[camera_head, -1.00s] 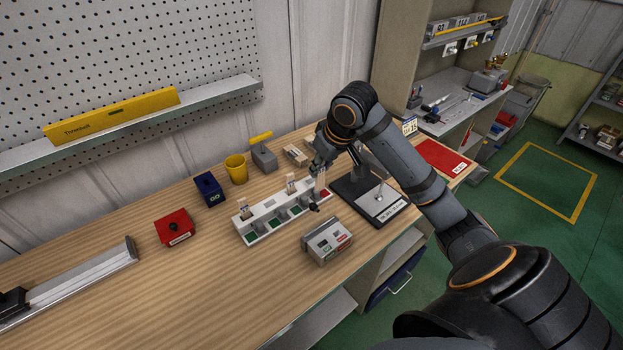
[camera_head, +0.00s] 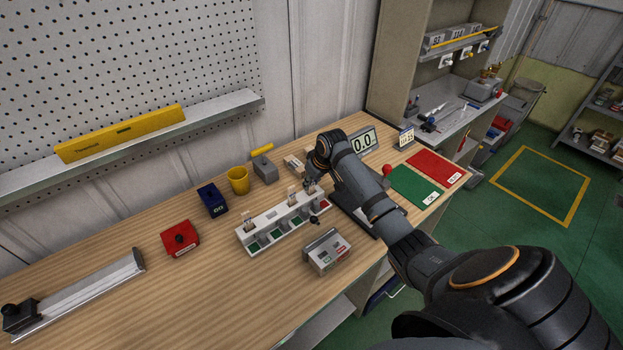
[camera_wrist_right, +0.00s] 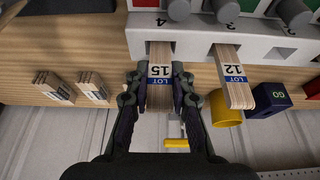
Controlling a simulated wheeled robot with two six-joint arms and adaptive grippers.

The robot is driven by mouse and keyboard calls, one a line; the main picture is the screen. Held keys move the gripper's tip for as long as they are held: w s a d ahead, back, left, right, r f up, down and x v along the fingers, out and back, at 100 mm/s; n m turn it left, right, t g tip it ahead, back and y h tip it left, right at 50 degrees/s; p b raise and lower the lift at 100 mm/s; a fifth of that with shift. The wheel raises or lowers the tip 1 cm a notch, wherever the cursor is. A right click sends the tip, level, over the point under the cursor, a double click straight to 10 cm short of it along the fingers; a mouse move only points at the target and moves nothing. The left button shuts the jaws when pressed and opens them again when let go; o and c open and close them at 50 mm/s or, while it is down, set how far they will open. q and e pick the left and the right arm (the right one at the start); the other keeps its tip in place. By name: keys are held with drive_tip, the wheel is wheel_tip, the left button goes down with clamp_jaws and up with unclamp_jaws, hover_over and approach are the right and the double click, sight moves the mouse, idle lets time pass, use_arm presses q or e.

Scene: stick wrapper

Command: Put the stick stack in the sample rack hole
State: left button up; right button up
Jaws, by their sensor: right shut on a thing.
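The white sample rack (camera_head: 262,221) stands mid-table with several holes. My right gripper (camera_head: 311,184) is at the rack's right end. In the right wrist view my right gripper (camera_wrist_right: 158,82) is shut on the LOT 15 stick stack (camera_wrist_right: 160,72), one finger on each side. That stack's far end appears inside the rack opening marked 4. The LOT 12 stick stack (camera_wrist_right: 234,75) sits in the neighbouring opening; it also shows in the head view (camera_head: 293,196). Another stack (camera_head: 250,222) stands near the rack's left end. My left gripper is not in view.
Two loose stacks (camera_wrist_right: 70,88) lie on the table behind the rack. A grey box (camera_head: 327,253) is in front of it. A yellow cup (camera_head: 238,181), blue GO box (camera_head: 212,200) and red button box (camera_head: 180,239) stand left.

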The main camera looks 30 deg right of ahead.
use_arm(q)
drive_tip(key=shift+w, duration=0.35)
use_arm(e)
drive_tip(key=shift+f, duration=0.2)
drive_tip(key=o, duration=0.8)
drive_tip(key=shift+r, duration=0.35)
use_arm(q)
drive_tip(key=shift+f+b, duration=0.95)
drive_tip(key=shift+b, duration=0.05)
use_arm(e)
drive_tip(key=v, duration=1.1)
drive_tip(key=shift+s+r, duration=0.1)
drive_tip(key=shift+r, duration=0.2)
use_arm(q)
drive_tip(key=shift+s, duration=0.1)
